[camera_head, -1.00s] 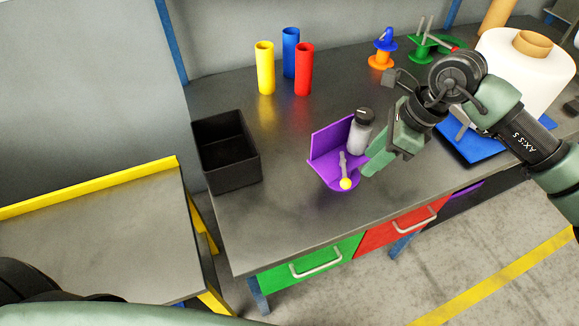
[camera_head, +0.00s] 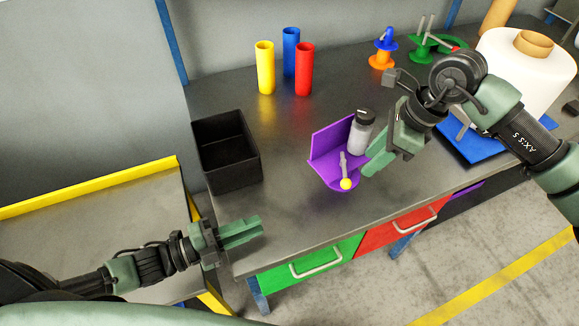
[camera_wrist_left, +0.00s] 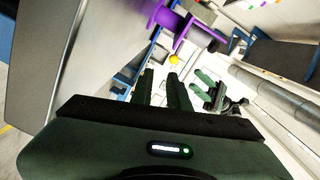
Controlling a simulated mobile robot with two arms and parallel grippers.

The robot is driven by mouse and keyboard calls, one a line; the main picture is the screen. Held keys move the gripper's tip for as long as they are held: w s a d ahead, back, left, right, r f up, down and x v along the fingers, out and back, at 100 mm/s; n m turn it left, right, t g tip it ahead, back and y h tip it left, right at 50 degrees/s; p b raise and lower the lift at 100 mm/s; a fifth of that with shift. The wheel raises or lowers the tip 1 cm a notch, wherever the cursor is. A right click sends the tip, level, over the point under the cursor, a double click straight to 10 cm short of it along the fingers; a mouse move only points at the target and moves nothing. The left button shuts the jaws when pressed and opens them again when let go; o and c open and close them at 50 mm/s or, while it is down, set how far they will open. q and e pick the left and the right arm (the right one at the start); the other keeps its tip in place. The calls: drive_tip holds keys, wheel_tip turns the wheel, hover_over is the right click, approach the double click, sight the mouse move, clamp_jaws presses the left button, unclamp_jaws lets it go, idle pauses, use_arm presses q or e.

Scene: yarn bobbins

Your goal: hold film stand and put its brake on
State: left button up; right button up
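A large white film roll (camera_head: 515,75) with a brown core stands on a blue base (camera_head: 472,148) at the table's right. I cannot make out a brake on it. A purple stand (camera_head: 325,150) with an upright back plate sits near the front edge. My right gripper (camera_head: 372,168) is open and empty, just right of the purple stand. My left gripper (camera_head: 258,226) is open and empty, by the table's front left corner. The purple stand also shows in the left wrist view (camera_wrist_left: 180,22).
An empty black bin (camera_head: 227,160) stands at the table's left. Yellow, blue and red tubes (camera_head: 304,70) stand behind. Green and red drawers (camera_head: 310,265) are under the front edge.

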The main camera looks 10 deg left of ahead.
sight(327, 151)
use_arm(q)
drive_tip(key=w+d+m, duration=0.1)
drive_tip(key=w+m, duration=0.1)
drive_tip(key=m, duration=0.1)
drive_tip(key=w+d+r+m, duration=0.1)
drive_tip(key=w+m, duration=0.1)
drive_tip(key=m, duration=0.1)
drive_tip(key=w+d+r+m, duration=0.1)
drive_tip(key=w+d+m, duration=0.1)
drive_tip(key=w+m, duration=0.1)
drive_tip(key=shift+r+m+h, duration=0.1)
drive_tip(key=shift+m+h, duration=0.2)
drive_tip(key=shift+m, duration=0.3)
drive_tip(key=w+d+m, duration=0.3)
drive_tip(key=w, duration=0.3)
drive_tip(key=w+d+r+m+t+y, duration=0.1)
drive_tip(key=w+d+m, duration=0.2)
drive_tip(key=w, duration=0.3)
drive_tip(key=w+d+m+t+y, duration=0.1)
drive_tip(key=w+d+m, duration=0.2)
drive_tip(key=w, duration=0.3)
drive_tip(key=shift+d+r+m, duration=0.2)
drive_tip(key=shift+r+m, duration=0.05)
drive_tip(key=shift+m, duration=0.25)
clamp_jaws()
